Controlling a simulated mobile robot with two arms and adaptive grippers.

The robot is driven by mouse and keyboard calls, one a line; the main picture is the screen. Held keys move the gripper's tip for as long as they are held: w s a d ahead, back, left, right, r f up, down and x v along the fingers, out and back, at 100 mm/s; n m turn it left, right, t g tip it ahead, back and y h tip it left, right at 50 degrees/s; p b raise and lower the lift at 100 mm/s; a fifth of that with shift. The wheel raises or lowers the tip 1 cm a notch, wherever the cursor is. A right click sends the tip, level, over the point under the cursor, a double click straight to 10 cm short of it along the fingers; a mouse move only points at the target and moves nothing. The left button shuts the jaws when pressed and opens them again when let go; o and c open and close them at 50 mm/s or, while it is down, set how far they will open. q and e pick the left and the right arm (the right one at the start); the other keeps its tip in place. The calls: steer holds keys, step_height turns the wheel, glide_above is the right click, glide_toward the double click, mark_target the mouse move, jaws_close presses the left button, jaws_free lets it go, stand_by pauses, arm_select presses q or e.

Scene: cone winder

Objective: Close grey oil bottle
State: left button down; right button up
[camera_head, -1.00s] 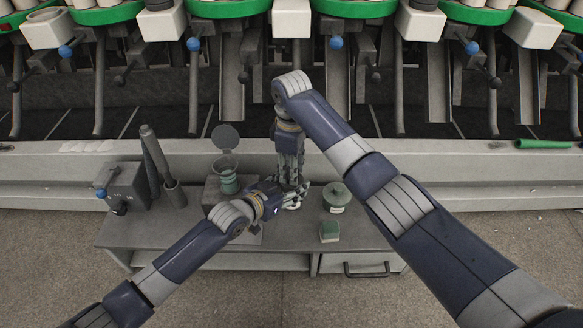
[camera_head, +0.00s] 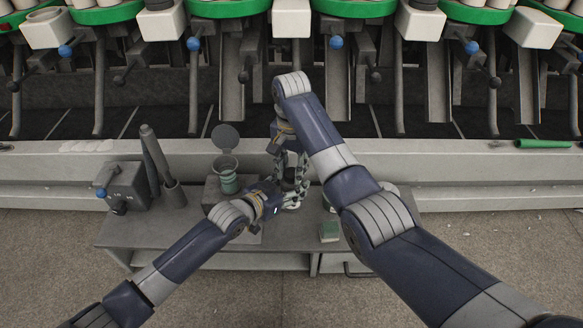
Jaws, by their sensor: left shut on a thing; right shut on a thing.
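The grey oil bottle (camera_head: 292,204) stands on the low grey bench and shows only as a small pale part between my two grippers. My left gripper (camera_head: 283,198) comes in from the left, low at the bottle, and is shut on it. My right gripper (camera_head: 292,178) points down from above and is shut on the top of the bottle. The fingers hide most of the bottle and its cap, so I cannot tell how the cap sits.
On the bench (camera_head: 140,233) stand a grey control box (camera_head: 124,184), dark upright tools (camera_head: 158,165), a green-grey cup with a raised round lid (camera_head: 228,180) and a small green block (camera_head: 329,232). The winding machine's ledge (camera_head: 470,167) runs behind.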

arm_select(q)
steer(key=shift+f, duration=0.1)
arm_select(e)
steer(key=shift+m, duration=0.4)
steer(key=o, duration=1.2)
steer(key=shift+c, duration=0.2)
steer(key=shift+r, duration=2.3)
